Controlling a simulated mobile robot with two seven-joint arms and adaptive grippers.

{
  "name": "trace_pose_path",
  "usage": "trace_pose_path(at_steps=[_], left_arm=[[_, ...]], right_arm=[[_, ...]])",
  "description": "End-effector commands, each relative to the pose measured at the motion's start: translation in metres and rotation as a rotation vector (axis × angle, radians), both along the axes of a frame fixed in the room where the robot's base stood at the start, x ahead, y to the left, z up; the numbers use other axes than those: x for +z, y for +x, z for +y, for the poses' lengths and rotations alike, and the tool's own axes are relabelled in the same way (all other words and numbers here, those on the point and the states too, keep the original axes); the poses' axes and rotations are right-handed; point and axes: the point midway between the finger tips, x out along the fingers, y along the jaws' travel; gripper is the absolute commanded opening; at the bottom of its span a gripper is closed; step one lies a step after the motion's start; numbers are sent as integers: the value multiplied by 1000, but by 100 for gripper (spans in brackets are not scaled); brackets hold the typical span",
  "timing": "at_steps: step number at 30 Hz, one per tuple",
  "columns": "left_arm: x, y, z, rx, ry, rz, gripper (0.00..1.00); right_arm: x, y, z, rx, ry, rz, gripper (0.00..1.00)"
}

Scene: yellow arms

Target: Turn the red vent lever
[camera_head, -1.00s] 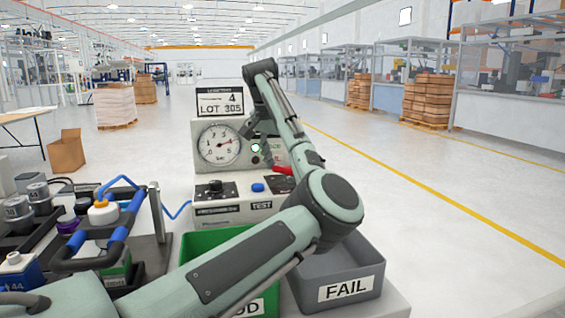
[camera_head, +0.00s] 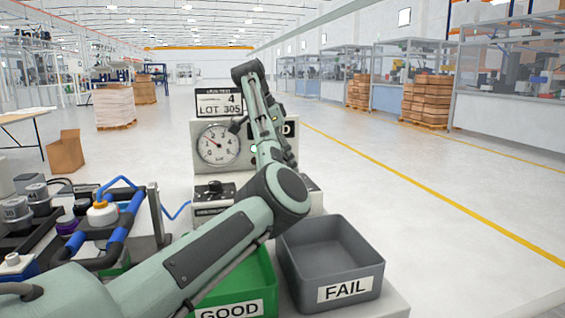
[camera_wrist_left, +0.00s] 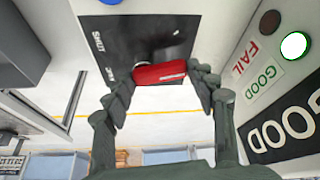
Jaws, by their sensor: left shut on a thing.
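The red vent lever (camera_wrist_left: 160,73) lies roughly level across the picture in the left wrist view, over a black label plate (camera_wrist_left: 125,45) with SHUT printed on it. My left gripper (camera_wrist_left: 163,80) is shut on the lever, one finger at each end of the red part. In the head view my left arm reaches over the test station (camera_head: 208,161) and hides the lever. The pressure dial (camera_head: 218,144) has its needle pointing to the upper left. My right gripper is not in view.
A green GOOD bin (camera_head: 262,281) and a grey FAIL bin (camera_head: 376,268) stand in front of the station. The green lamp (camera_wrist_left: 294,45) is lit beside the word GOOD; the other lamp (camera_wrist_left: 270,22) is dark.

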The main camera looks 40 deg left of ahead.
Motion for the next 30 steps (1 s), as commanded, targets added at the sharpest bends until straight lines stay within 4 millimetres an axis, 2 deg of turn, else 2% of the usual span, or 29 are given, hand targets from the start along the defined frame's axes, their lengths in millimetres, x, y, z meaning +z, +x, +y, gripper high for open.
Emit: trace_pose_path(at_steps=[15, 30], left_arm=[[-1, 8, -2, -466, -2, 5, 28], [-1, 12, -5, -637, -2, 3, 28]], right_arm=[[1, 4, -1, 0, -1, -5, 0], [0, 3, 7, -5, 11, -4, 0]])
